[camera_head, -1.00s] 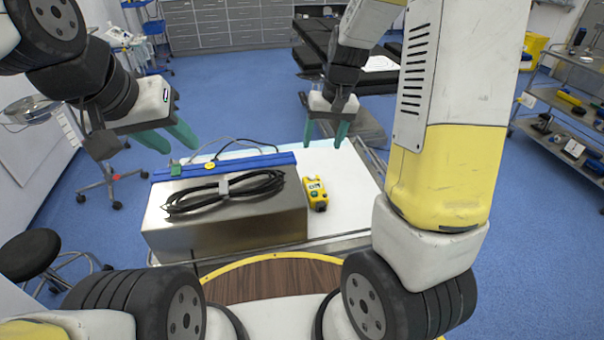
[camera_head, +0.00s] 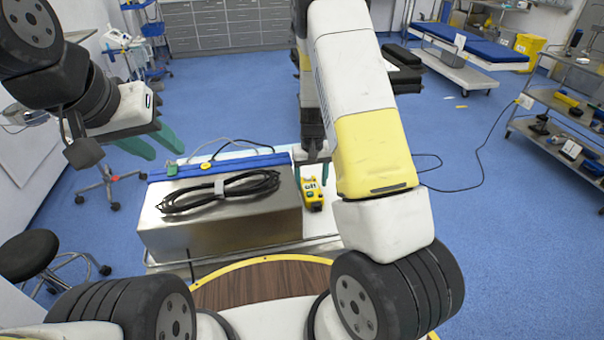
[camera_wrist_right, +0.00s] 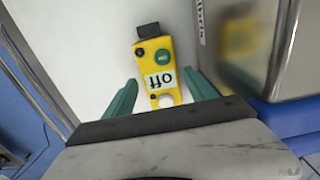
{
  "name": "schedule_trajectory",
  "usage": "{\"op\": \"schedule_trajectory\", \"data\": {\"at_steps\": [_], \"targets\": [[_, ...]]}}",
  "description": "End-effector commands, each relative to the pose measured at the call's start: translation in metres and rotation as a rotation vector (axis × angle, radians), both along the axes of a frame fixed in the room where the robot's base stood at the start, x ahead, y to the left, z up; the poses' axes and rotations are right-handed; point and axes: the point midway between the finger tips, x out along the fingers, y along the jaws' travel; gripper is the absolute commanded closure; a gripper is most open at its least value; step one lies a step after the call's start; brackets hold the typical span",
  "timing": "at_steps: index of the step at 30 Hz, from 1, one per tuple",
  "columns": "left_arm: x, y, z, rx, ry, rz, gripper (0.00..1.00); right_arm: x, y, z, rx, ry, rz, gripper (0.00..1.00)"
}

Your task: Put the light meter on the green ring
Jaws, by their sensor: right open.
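I cannot make out a green ring in either view.
The metal box (camera_head: 215,232) with a coiled black cable (camera_head: 222,192) on top fills the table's left side, close beside the device. A blue strip (camera_head: 240,163) runs behind it. A stool (camera_head: 28,253) stands left and a shelf cart (camera_head: 570,110) stands right.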

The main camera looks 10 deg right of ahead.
Motion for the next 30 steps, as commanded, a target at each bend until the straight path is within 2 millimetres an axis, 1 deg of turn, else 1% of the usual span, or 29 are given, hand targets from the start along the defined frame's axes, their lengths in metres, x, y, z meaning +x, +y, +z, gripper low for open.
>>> {"op": "schedule_trajectory", "data": {"at_steps": [1,3,5,8,13,22,24,30], "targets": [[0.0,0.0,0.0,0.0,0.0,0.0,0.64,-0.001,0.0,-0.009,-0.001,0.003,0.0,0.35],[0.0,0.0,0.0,0.0,0.0,0.0,0.64,0.0,0.0,-0.017,0.0,0.002,0.0,0.35],[0.0,0.0,0.0,0.0,0.0,0.0,0.64,0.0,0.0,-0.022,0.0,0.0,0.0,0.35],[0.0,0.0,0.0,0.0,0.0,0.0,0.64,0.0,0.0,-0.025,0.0,0.0,0.001,0.35],[0.0,0.0,0.0,0.0,0.0,0.0,0.64,0.0,0.0,-0.024,0.0,-0.001,0.001,0.35],[0.0,0.0,0.0,0.0,0.0,0.0,0.64,0.0,0.0,-0.024,0.0,-0.001,0.0,0.93],[0.0,0.0,0.0,0.0,0.0,0.0,0.64,0.0,0.0,-0.024,0.0,-0.001,0.0,1.0],[0.0,0.0,0.0,0.0,0.0,0.0,0.64,0.001,0.0,-0.023,0.0,-0.002,0.0,1.0]]}}
